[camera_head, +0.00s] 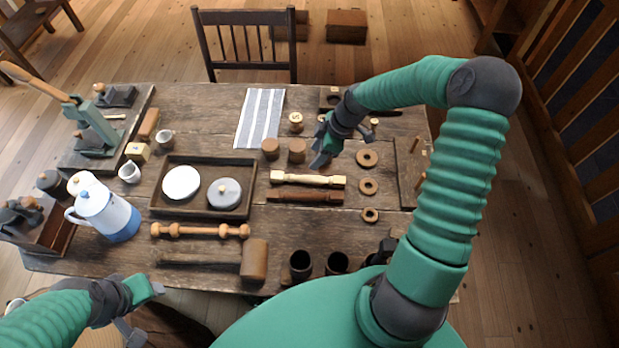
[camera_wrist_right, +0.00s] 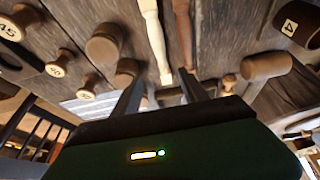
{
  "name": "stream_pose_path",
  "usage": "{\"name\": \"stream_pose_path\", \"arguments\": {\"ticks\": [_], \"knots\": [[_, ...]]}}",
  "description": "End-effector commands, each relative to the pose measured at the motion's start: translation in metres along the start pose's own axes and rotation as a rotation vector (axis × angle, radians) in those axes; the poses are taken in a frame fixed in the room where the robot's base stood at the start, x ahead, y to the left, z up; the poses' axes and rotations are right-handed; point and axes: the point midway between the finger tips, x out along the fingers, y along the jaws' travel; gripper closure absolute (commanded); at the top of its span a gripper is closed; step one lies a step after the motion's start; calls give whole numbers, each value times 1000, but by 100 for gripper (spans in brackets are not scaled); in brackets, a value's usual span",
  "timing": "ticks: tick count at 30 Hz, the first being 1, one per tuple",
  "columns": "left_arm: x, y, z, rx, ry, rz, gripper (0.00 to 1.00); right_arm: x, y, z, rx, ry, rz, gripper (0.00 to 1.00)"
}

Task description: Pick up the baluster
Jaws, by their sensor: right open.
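A pale turned baluster (camera_head: 308,179) lies across the table right of the tray, with a dark brown turned spindle (camera_head: 304,196) just in front of it. In the right wrist view the pale baluster (camera_wrist_right: 155,38) runs between the fingers' directions, and the dark spindle (camera_wrist_right: 184,35) lies beside it. My right gripper (camera_head: 321,157) is open and empty, above and just behind the baluster's right part; its fingers also show in the wrist view (camera_wrist_right: 162,92). My left gripper (camera_head: 144,312) is open and empty at the table's front left, far from the baluster.
A dark tray (camera_head: 152,196) with two round lids stands left of the baluster. A knobbed turned rod (camera_head: 200,230) and a wooden mallet (camera_head: 254,260) lie in front. Wooden cylinders (camera_head: 270,148) stand behind, and wooden rings (camera_head: 368,186) lie to the right.

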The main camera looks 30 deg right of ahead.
Motion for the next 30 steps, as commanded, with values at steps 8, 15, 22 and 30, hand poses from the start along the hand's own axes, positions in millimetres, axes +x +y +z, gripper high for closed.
{"name": "stream_pose_path", "arguments": {"ticks": [8, 15, 22, 30], "knots": [[3, 0, 0, 0, 0, 0, 49, 69, 1, 2, 3, 1, -5, 49], [-1, 0, -1, 0, 1, 0, 49, 96, -5, 2, 3, 0, -5, 49], [-3, 0, -1, 0, 0, 0, 49, 130, -7, 1, 3, -1, -1, 49], [-2, 0, -1, 0, 0, 0, 49, 131, -6, 3, 4, 0, -2, 58]]}}
